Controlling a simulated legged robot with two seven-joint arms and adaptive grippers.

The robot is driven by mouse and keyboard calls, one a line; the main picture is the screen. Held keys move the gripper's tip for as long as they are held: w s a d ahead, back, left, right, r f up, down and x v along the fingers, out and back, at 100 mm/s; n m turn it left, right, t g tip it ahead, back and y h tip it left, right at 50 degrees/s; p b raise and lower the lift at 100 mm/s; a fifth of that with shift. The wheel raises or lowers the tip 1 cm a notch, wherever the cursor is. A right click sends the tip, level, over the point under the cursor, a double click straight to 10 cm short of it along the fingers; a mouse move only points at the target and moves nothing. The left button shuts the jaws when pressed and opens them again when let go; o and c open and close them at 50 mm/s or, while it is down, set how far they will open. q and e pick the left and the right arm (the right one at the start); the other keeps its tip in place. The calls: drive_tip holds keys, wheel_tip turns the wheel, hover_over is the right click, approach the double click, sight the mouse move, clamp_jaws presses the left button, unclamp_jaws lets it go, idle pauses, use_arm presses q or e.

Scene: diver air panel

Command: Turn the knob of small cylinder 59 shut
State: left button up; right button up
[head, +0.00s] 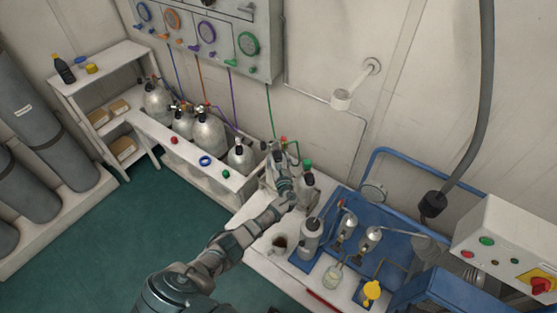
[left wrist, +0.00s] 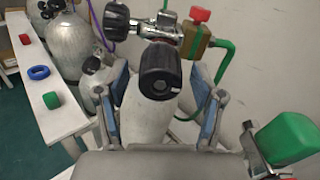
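My left gripper (head: 281,165) is at the right end of the row of cylinders, below the wall panel. In the left wrist view its fingers (left wrist: 170,78) stand apart on either side of a pale small cylinder (left wrist: 150,115). The cylinder's black knob (left wrist: 161,70) faces the camera between the fingers, with visible gaps at both sides. A metal valve with a red-capped brass fitting (left wrist: 197,38) and green hose sits behind the knob. No number is readable, so I cannot tell whether this is cylinder 59. My right gripper is not in view.
A green-knobbed cylinder (head: 307,187) stands close on the right; its green knob (left wrist: 286,138) is near the gripper. Pale cylinders (head: 209,134) stand left behind a white bench (head: 190,164). A blue tray (head: 375,215) with small metal devices lies right.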

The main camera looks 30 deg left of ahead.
use_arm(q)
drive_tip(key=shift+s+r, duration=0.15)
drive_tip(key=shift+s, duration=0.05)
drive_tip(key=v, duration=1.1)
drive_tip(key=shift+s+d+f, duration=0.2)
drive_tip(key=shift+d+f, duration=0.1)
drive_tip(key=shift+d, duration=0.05)
